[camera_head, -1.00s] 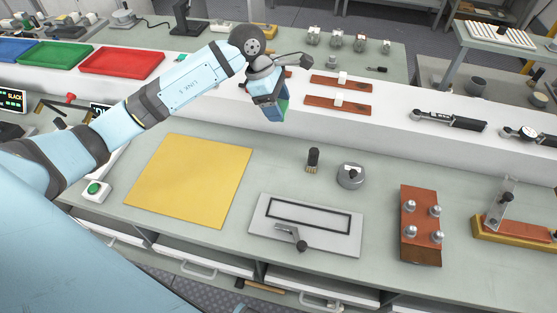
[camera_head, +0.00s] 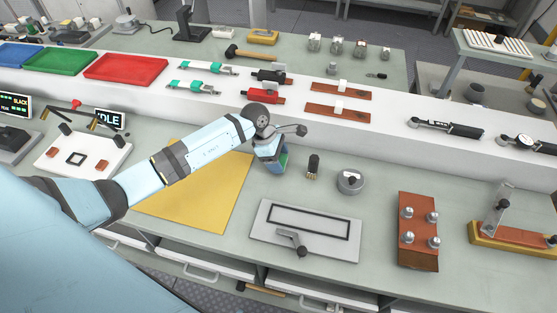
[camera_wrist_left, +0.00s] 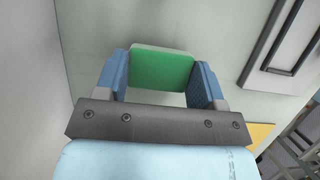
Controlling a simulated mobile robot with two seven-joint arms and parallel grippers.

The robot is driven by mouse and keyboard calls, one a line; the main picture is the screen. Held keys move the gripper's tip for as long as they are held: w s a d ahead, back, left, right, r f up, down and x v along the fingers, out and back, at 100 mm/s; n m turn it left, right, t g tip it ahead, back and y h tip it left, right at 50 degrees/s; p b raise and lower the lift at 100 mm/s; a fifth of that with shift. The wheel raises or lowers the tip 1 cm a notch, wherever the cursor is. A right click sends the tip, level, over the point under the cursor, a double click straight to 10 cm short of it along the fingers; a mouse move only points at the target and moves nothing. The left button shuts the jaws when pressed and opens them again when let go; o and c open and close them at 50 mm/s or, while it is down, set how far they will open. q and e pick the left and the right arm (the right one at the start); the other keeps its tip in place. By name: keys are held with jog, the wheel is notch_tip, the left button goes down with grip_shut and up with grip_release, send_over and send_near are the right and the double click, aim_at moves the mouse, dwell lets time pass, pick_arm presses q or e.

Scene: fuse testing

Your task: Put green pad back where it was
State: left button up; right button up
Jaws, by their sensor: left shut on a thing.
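My left gripper (camera_head: 277,165) is over the lower bench, right of the yellow mat (camera_head: 205,195) and left of the small black brush (camera_head: 313,166). It is shut on the green pad (camera_head: 284,159), which shows only as a small patch there. In the left wrist view, the green pad (camera_wrist_left: 160,70), with a pale edge, sits between the two blue fingers of the left gripper (camera_wrist_left: 162,76). Whether the pad touches the bench is hard to tell. My right gripper is not in view.
A grey plate with a black rectangular frame and a lever (camera_head: 340,243) lies in front. A round metal piece (camera_head: 350,182) and a brown block with metal knobs (camera_head: 418,255) are to the right. The white raised shelf (camera_head: 310,121) runs behind.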

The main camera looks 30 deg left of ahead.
pick_arm(q)
jog(key=shift+f, duration=0.8)
jog(key=shift+f, duration=0.1)
jog(key=o, duration=0.9)
